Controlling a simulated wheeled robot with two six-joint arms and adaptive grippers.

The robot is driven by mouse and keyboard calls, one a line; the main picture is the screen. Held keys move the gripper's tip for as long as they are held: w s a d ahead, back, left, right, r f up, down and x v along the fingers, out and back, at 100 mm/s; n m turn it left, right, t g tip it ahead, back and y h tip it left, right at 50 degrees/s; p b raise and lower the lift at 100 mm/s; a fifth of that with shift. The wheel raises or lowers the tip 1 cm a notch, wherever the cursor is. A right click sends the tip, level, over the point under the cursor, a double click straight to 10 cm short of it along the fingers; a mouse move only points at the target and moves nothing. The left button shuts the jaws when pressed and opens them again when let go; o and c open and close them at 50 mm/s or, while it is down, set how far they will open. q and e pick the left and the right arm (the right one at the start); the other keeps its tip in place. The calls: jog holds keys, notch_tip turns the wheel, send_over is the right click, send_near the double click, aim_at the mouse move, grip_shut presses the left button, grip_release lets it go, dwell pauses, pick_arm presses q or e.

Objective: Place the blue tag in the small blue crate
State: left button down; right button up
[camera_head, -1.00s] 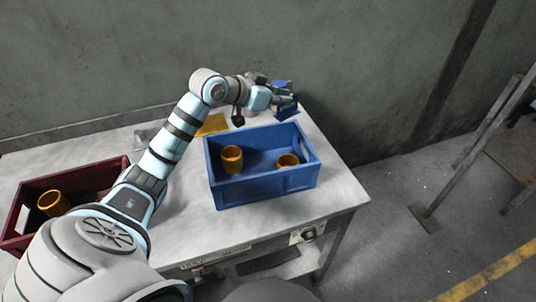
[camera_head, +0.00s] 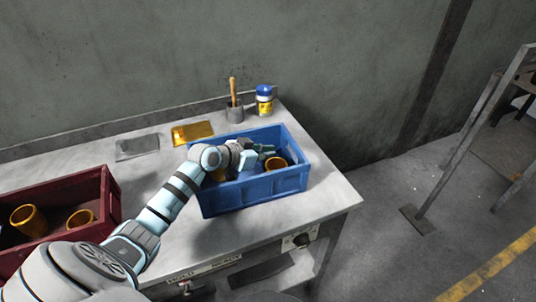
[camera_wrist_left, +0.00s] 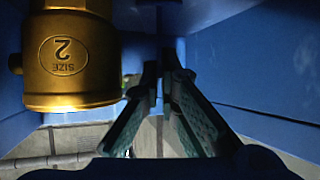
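The blue crate (camera_head: 262,192) stands near the table's right end. I cannot make out a blue tag in either current view. My left gripper (camera_head: 267,152) reaches over the crate in the head view, with its tips at the crate's opening. In the left wrist view its fingers (camera_wrist_left: 160,72) stand a little apart with nothing visible between them, among blue crate walls. A brass part marked "SIZE 2" (camera_wrist_left: 64,58) is close beside the fingers there. One brass part (camera_head: 276,163) shows in the crate beyond the gripper. My right gripper is out of view.
A dark red crate (camera_head: 108,195) with brass parts stands at the left.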

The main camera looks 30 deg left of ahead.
pick_arm(q)
jog(key=c, duration=2.1)
grip_release()
jog(key=shift+r, duration=0.1)
jog(key=p+v, duration=0.2)
jog(key=v, duration=0.6)
jog(key=shift+w, duration=0.15)
